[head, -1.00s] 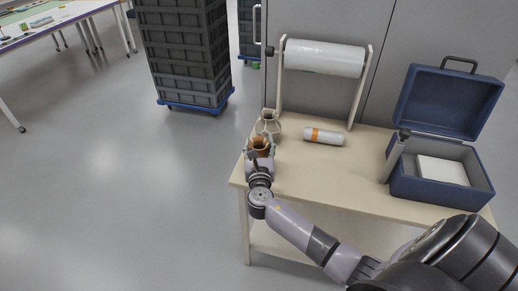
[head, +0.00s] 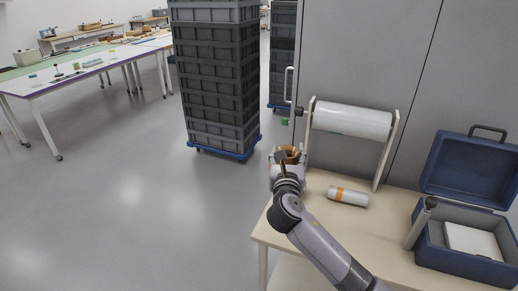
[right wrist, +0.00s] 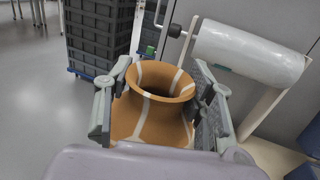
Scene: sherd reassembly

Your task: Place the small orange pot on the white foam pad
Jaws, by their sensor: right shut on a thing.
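The small orange pot (right wrist: 150,118) has pale stripes and a wide flared mouth. It is upright between the fingers of my right gripper (right wrist: 160,112), which is shut on it. In the head view the pot (head: 289,152) shows at the end of my right arm, above the left end of the cream table. A flat white block (head: 472,240), which may be the white foam pad, lies inside the open blue case. My left gripper is not in view.
The blue case (head: 425,240) stands open at the right of the cream table (head: 318,185). A white bottle with an orange band (head: 348,196) lies mid-table, before a white roll (head: 352,120) on a stand. Grey crates (head: 215,75) stand behind; long tables (head: 90,75) are far left.

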